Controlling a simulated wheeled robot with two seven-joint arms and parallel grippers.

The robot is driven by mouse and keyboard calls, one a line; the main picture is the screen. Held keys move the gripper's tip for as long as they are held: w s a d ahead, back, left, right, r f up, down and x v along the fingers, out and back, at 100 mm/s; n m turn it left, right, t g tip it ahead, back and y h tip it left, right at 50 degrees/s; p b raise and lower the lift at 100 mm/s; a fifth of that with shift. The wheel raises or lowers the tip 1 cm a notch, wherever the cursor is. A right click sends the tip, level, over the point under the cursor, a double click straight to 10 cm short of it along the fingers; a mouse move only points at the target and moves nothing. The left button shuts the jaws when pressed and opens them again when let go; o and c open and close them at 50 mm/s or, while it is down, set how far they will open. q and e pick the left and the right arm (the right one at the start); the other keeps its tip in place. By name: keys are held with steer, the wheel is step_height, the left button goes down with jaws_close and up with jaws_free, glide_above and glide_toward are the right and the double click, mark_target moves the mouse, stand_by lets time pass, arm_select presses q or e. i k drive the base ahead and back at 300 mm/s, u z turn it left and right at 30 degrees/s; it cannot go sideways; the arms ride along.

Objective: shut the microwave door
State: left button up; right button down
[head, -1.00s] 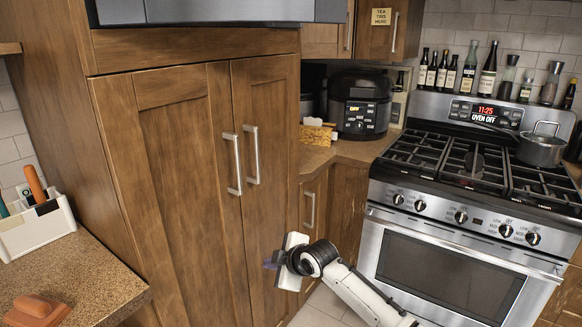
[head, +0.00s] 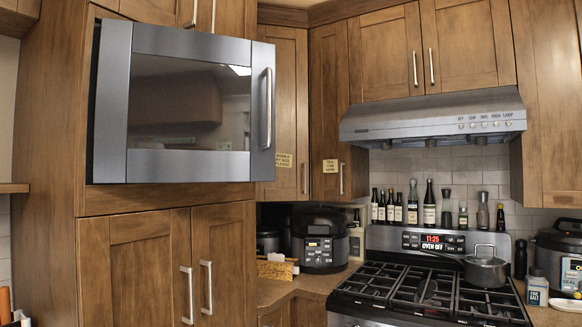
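The microwave (head: 112,105) is set in the tall wooden cabinet at the upper left of the head view. Its door (head: 190,165) has a grey metal frame, a dark glass window and an upright handle (head: 267,108) at the right side. The door's right end reaches past the cabinet's right edge, so the front stands out from the cabinet. I cannot tell from this angle how wide any gap behind the door is. The inside of the microwave is hidden. Neither of my grippers shows in the head view now.
Cabinet doors (head: 150,265) with two handles lie below the microwave. A black cooker (head: 320,240) stands on the counter to its right. The stove (head: 430,295) with a pot (head: 486,268) is farther right, under the range hood (head: 435,118). The space before the microwave looks clear.

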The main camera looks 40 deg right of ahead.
mark_target(173, 104)
steer(key=i, duration=0.95)
steer(key=z, duration=1.1)
steer(key=i, duration=0.6)
steer(key=z, duration=0.65)
